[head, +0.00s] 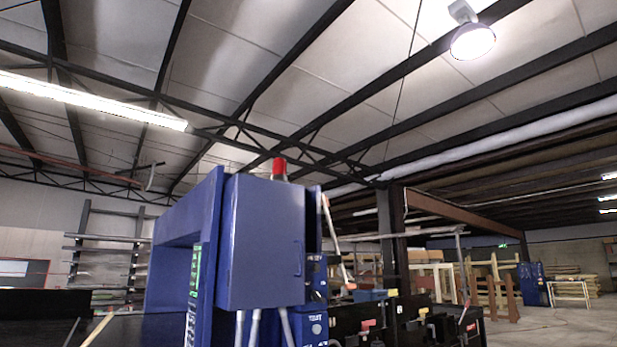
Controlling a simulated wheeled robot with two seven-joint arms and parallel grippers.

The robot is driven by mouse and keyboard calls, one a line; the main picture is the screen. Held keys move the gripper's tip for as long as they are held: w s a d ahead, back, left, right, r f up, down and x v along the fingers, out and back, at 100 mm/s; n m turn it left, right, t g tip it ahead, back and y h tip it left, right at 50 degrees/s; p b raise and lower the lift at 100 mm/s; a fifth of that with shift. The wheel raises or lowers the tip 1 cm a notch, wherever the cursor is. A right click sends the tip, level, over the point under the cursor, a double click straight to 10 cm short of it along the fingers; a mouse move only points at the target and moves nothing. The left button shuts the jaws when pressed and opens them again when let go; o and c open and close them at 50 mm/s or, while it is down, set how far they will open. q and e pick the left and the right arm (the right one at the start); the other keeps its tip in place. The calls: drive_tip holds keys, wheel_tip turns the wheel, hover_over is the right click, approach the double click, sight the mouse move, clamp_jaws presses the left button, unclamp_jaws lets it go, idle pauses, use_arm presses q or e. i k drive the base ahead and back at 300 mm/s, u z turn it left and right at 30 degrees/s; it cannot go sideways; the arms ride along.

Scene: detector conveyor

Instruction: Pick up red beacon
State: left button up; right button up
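The red beacon (279,166) stands upright on top of the blue detector cabinet (262,240), near the middle of the head view. It is a small red cylinder with a paler band at its lower part. Neither of my grippers can be made out in this view.
The blue detector arch (180,225) adjoins the cabinet on the left, beside a dark belt surface. A dark bench (405,315) with several small items stands to the right. Wooden frames (490,280) stand farther back. The space above the beacon looks clear.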

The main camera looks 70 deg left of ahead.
sight(279, 165)
drive_tip(key=u, duration=0.35)
drive_tip(key=i, duration=1)
drive_tip(key=u, duration=1.45)
drive_tip(key=i, duration=0.55)
drive_tip(key=u, duration=0.55)
